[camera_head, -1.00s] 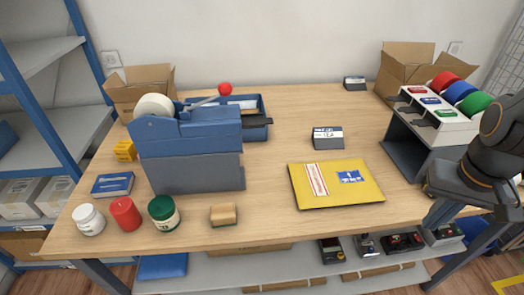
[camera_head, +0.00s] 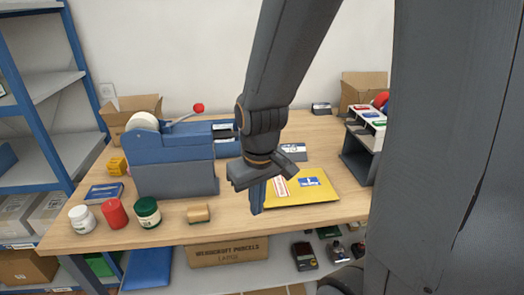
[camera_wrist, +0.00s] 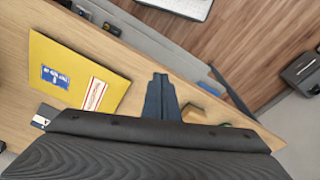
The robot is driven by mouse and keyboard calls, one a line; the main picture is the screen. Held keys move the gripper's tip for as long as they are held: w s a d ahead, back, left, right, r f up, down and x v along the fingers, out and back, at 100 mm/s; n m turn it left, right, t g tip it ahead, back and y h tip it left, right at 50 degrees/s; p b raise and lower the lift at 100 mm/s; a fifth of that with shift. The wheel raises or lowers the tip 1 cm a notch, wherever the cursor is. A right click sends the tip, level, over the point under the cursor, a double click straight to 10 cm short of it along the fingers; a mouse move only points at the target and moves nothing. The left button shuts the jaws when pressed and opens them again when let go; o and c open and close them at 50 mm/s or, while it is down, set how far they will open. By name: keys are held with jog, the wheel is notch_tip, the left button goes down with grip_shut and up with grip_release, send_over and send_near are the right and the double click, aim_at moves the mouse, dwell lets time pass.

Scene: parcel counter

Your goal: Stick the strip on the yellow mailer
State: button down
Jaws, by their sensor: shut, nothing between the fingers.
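The yellow mailer (camera_head: 318,193) lies flat on the counter, partly hidden behind my gripper in the head view. It also shows in the wrist view (camera_wrist: 90,60). A white strip with red marking (camera_head: 281,188) lies flat along the mailer's left part; in the wrist view the strip (camera_wrist: 96,93) sits near the mailer's edge. A blue and white label is on the mailer. My gripper (camera_head: 257,203) points down, shut and empty, above the counter at the mailer's left side. Its fingers (camera_wrist: 160,96) show together in the wrist view, apart from the strip.
A blue dispenser (camera_head: 175,155) with a white roll and red-knobbed lever stands left. A sponge (camera_head: 198,214), green-lidded jar (camera_head: 147,212), red jar (camera_head: 115,213) and white jar (camera_head: 82,219) line the front edge. A rack (camera_head: 362,150) with coloured rolls stands right.

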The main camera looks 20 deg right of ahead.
jog(key=w+d+r+n+p, duration=0.3)
jog(key=w+d+n+p, duration=0.25)
jog(key=w+n, duration=0.35)
jog(key=n+g+p, duration=0.1)
jog(key=n+p, duration=0.3)
jog(key=n, duration=0.9)
send_over(280, 183)
notch_tip(280, 183, down, 6)
jog(key=b, duration=0.5)
jog(key=shift+a+f, duration=0.1)
jog(key=shift+f+b, duration=0.75)
jog(key=shift+f, duration=0.6)
jog(key=shift+f, duration=0.1)
